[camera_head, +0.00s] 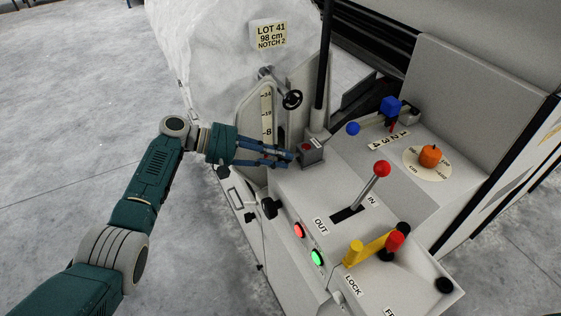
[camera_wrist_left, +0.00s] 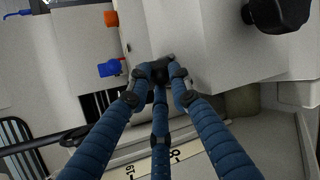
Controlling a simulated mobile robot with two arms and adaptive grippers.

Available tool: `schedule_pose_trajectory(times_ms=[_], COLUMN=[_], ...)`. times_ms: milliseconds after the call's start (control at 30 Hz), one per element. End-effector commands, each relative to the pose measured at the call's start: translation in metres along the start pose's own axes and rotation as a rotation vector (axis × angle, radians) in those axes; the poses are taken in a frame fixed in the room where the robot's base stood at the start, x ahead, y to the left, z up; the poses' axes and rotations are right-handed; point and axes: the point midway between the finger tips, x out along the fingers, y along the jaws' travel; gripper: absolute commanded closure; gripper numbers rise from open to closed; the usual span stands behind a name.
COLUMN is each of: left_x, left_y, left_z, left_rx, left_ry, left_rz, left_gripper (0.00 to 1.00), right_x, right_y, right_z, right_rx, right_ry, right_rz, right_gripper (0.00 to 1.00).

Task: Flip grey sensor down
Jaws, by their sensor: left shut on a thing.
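The grey sensor (camera_head: 312,154) is a small dark grey box with a red spot on top. It sits at the left edge of the machine's pale console, beside the black post. My left gripper (camera_head: 290,158) reaches it from the left, its blue fingers closed at the box's near side. In the left wrist view the fingertips (camera_wrist_left: 161,72) close together on a small dark part at the console edge. The fingers hide most of that part, and the sensor's tilt is hard to tell. My right gripper is not in view.
The console carries a red-knobbed lever (camera_head: 381,169), an orange knob (camera_head: 430,156), a blue block (camera_head: 390,107) and a yellow lock handle (camera_head: 354,253). Open floor lies left.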

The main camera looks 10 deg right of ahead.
Motion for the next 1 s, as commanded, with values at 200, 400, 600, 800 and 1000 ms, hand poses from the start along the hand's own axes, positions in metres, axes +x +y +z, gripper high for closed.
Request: schedule_pose_trajectory(times_ms=[200, 400, 600, 800, 1000], left_x=[-0.001, -0.001, -0.001, -0.001, -0.017], left_y=[0.001, 0.001, 0.000, 0.000, -0.001], left_z=[-0.002, -0.002, -0.002, -0.002, -0.002], left_rx=[-0.014, -0.014, -0.014, -0.013, -0.014], left_ry=[-0.003, -0.003, -0.003, -0.005, -0.003], left_rz=[0.005, 0.005, 0.005, 0.004, 0.003], left_gripper=[1.00, 1.00, 0.72, 0.72, 0.72], right_x=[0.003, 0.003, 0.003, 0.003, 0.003], right_y=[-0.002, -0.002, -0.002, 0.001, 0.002], right_z=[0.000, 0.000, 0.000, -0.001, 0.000], right_rx=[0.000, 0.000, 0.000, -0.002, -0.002], right_ry=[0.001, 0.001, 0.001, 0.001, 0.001], right_rz=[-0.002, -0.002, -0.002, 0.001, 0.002], right_gripper=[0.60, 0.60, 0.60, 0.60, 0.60])
